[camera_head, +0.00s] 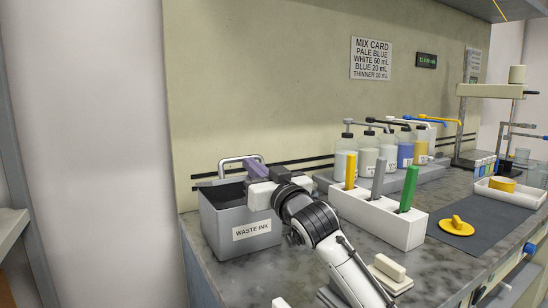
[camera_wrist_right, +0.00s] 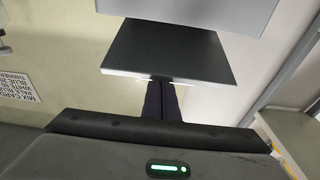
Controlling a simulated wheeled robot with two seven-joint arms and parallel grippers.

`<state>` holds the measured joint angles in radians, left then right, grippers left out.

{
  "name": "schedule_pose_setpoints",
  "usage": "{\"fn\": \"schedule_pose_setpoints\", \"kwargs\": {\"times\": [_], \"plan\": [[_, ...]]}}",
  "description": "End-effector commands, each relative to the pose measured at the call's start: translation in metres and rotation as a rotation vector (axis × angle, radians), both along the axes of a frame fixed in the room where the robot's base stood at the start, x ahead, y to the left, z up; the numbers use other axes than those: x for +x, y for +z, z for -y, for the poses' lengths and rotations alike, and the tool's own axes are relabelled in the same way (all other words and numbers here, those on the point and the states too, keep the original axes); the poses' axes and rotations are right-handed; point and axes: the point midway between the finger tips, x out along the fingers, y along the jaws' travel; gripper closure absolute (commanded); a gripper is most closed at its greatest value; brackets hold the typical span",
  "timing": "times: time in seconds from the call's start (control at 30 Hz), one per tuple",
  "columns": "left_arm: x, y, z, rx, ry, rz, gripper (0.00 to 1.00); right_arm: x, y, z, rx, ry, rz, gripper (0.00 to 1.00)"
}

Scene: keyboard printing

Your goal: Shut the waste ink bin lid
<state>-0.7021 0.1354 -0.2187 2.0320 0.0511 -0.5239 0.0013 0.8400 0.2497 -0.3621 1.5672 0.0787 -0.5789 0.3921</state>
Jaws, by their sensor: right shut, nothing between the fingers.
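The waste ink bin (camera_head: 215,228) is a grey box with a "WASTE INK" label, at the left end of the counter. Its top looks dark, and a pale loop handle (camera_head: 240,159) stands up at its back. I cannot tell how far the lid is open, as my gripper hides part of the top. My right gripper (camera_head: 254,168) is shut and empty, over the back of the bin by the handle. In the right wrist view its dark fingers (camera_wrist_right: 160,100) are together, close to the edge of a dark square panel (camera_wrist_right: 165,52). My left gripper is not in view.
A white rack (camera_head: 375,222) with yellow, grey and green sticks stands right of the bin. Several bottles (camera_head: 368,155) stand behind it. A dark mat (camera_head: 475,220) with a yellow disc (camera_head: 457,226) lies farther right. The wall rises close behind the bin.

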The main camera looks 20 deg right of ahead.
Motion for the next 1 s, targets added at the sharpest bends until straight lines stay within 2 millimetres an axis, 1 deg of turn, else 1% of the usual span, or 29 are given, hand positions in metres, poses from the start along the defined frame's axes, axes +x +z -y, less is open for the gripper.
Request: {"fn": "schedule_pose_setpoints", "kwargs": {"times": [0.03,0.1,0.4,0.63,1.0], "plan": [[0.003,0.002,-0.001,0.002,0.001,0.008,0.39,-0.002,-0.006,0.0,0.002,0.0,-0.002,1.0],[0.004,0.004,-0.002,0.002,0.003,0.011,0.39,-0.004,-0.011,0.001,0.002,-0.001,-0.002,1.0],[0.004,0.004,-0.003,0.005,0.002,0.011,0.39,-0.01,-0.025,0.006,0.0,-0.005,0.0,1.0],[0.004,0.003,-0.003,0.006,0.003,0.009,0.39,-0.011,-0.029,0.006,0.0,-0.006,0.0,1.0],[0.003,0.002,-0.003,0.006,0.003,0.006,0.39,-0.012,-0.03,0.006,0.0,-0.005,0.001,1.0]]}}
